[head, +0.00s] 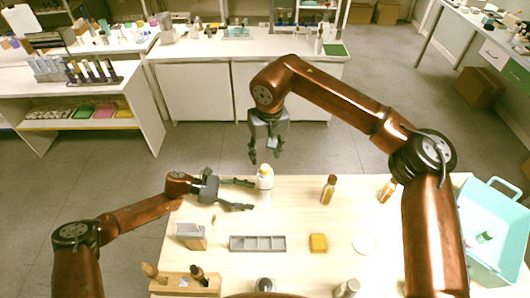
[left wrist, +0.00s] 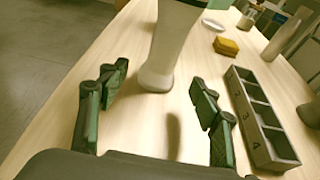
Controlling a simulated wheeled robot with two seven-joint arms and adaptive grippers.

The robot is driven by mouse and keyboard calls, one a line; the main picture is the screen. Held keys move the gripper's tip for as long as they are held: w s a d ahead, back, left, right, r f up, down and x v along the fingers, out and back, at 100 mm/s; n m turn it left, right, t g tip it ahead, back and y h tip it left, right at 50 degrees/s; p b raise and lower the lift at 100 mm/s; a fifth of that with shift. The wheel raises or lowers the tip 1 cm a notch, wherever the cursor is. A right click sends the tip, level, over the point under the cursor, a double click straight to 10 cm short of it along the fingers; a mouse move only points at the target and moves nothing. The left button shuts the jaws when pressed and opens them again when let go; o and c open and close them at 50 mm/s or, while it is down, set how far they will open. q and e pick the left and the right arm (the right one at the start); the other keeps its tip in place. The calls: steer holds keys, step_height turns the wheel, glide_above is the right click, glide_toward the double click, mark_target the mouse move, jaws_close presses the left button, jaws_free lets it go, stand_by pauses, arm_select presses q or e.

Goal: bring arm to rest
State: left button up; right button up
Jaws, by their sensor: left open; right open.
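My left gripper (head: 252,195) is open over the left part of the table, with its fingers pointing right. In the left wrist view, the white bottle (left wrist: 168,50) stands ahead, between the lines of the open fingers (left wrist: 155,105), with nothing held. My right gripper (head: 266,158) is open, pointing down and empty, raised around the table's far edge. A brown bottle (head: 328,190) and an amber bottle (head: 388,190) stand farther right.
A grey compartment tray (head: 258,250), a yellow block (head: 318,243) and a white dish (head: 363,243) lie mid-table. A wooden rack (head: 170,284) with small bottles is at the front left. A teal basket (head: 500,255) is at the right. Bare tabletop (head: 295,215) lies between.

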arm_select(q)
steer(key=v, duration=0.6)
steer(key=shift+a, duration=0.2)
